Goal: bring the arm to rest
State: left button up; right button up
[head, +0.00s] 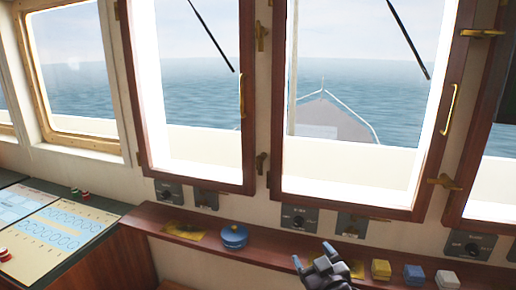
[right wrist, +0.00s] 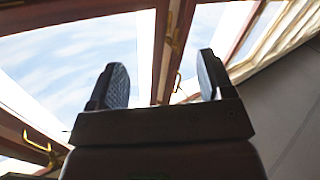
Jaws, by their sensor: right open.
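My right gripper (head: 312,257) shows at the bottom of the head view, in front of the wooden ledge below the windows. In the right wrist view its two fingers (right wrist: 160,85) stand wide apart with nothing between them. They point up toward the windows and sky there. My left gripper is not in view.
The ledge (head: 200,233) carries a round blue object (head: 234,236), a yellow block (head: 380,270), a blue block (head: 413,275) and a white block (head: 447,279). A table with a chart-like board (head: 58,240) stands at the left. Framed windows rise behind the ledge.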

jog(key=s+d+f+m+g+h, duration=0.1)
jog(key=s+d+f, duration=0.3)
jog(key=s+f, duration=0.3)
jog(key=s+d+f+m+g+h, duration=0.2)
jog(key=s+d+f, duration=0.3)
jog(key=s+f, duration=0.3)
jog(key=s+d+f+m+g+h+b, duration=0.1)
jog(key=s+d+f+m+g, duration=0.1)
jog(key=s+d+f, duration=0.3)
jog(key=s+f, duration=0.3)
jog(key=s, duration=0.4)
jog(key=shift+d, duration=0.15)
